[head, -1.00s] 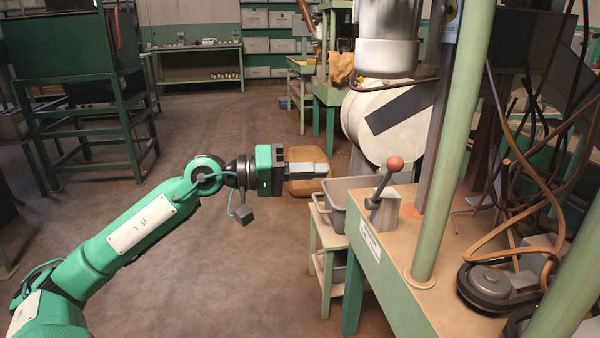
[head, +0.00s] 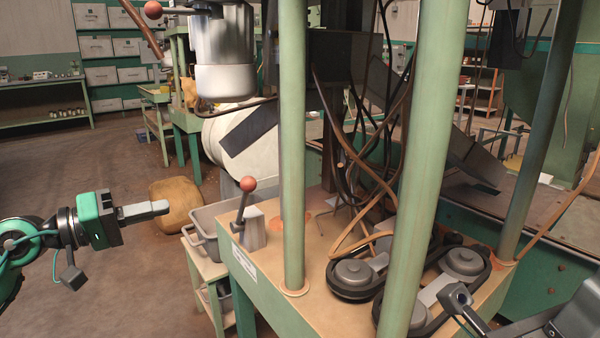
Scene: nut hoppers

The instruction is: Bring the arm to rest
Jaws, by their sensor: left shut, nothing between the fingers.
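My left arm comes in from the left edge, with its green wrist and my left gripper (head: 146,210) pointing right. Its grey fingers are together and hold nothing. The gripper is in free air over the floor, left of a grey bin and apart from it. A dark and grey part at the lower right corner may belong to my right arm; no right fingertips can be made out there.
A green machine table (head: 262,290) with posts, a red-knobbed lever (head: 244,200) and black pulleys (head: 360,273) fills the right. A grey bin (head: 205,226) sits on a small stand beside it. A brown sack (head: 176,205) lies behind the gripper. Floor at left is clear.

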